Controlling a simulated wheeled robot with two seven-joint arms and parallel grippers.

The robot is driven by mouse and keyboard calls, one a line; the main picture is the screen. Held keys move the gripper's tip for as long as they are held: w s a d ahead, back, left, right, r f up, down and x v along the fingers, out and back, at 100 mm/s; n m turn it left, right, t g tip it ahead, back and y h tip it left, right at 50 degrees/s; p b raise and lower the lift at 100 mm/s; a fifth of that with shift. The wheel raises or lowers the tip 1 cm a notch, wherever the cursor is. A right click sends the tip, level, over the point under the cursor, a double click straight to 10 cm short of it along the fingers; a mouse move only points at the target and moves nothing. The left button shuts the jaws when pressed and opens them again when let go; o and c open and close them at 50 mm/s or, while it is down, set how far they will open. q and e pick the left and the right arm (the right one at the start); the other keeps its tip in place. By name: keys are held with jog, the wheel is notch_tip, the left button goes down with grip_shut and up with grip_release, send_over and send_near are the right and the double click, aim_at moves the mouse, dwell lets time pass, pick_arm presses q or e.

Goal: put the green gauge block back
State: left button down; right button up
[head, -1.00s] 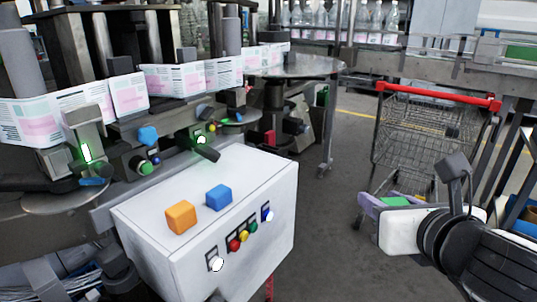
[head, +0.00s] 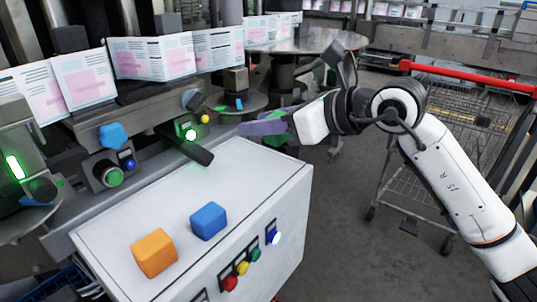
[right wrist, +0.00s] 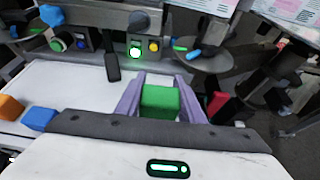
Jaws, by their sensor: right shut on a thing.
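The green gauge block (right wrist: 160,98) sits between the two purple fingers of my right gripper (right wrist: 158,95), which is shut on it. In the head view my right gripper (head: 262,127) reaches in from the right, its fingers pointing left over the far right corner of the white cabinet (head: 255,165). Only slivers of green show there around the fingers. On the cabinet top are a blue block (head: 209,221) and an orange block (head: 154,252), side by side and apart; they also show at the left of the right wrist view. My left gripper is not in view.
The labelling machine with its label strip (head: 150,58) stands behind the cabinet. A black lever (head: 190,148) juts over the cabinet's back edge. A wire cart with a red handle (head: 470,78) stands at the right. The cabinet's far right top is clear.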

aim_at(264, 163)
jog(key=shift+f, duration=3.05)
jog(key=shift+f+b, duration=0.15)
jog(key=shift+b, duration=0.15)
jog(key=o, duration=1.2)
jog(key=shift+c, duration=0.2)
jog(key=shift+r, duration=0.25)
jog(key=v, duration=1.2)
